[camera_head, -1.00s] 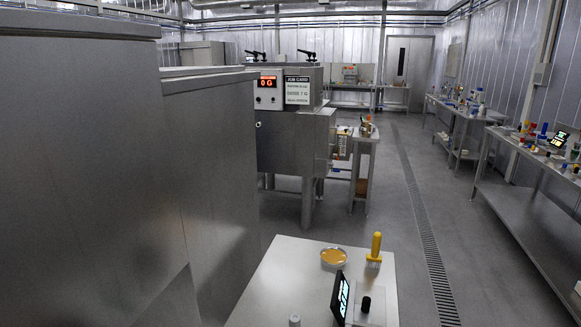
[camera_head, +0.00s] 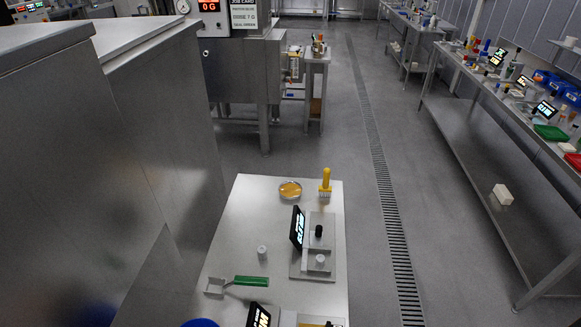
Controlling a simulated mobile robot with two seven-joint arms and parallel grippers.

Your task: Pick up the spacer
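Neither of my grippers is in view. No part is labelled as the spacer, so I cannot tell for certain which one it is. A small light grey cylinder (camera_head: 262,252) stands upright by itself on the near metal table (camera_head: 240,217). Another small grey round piece (camera_head: 320,261) sits on a grey plate fixture (camera_head: 324,240), with a black knob (camera_head: 318,231) farther back on it. A dark display with white characters (camera_head: 297,228) leans at the fixture's left side.
The table also holds a dish of yellow contents (camera_head: 290,190), a yellow-handled brush (camera_head: 325,183), and a green-handled scraper (camera_head: 247,281). A second display (camera_head: 259,315) is cut off at the bottom. Tall metal cabinets (camera_head: 75,170) stand left. Open floor with a drain (camera_head: 385,200) lies right.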

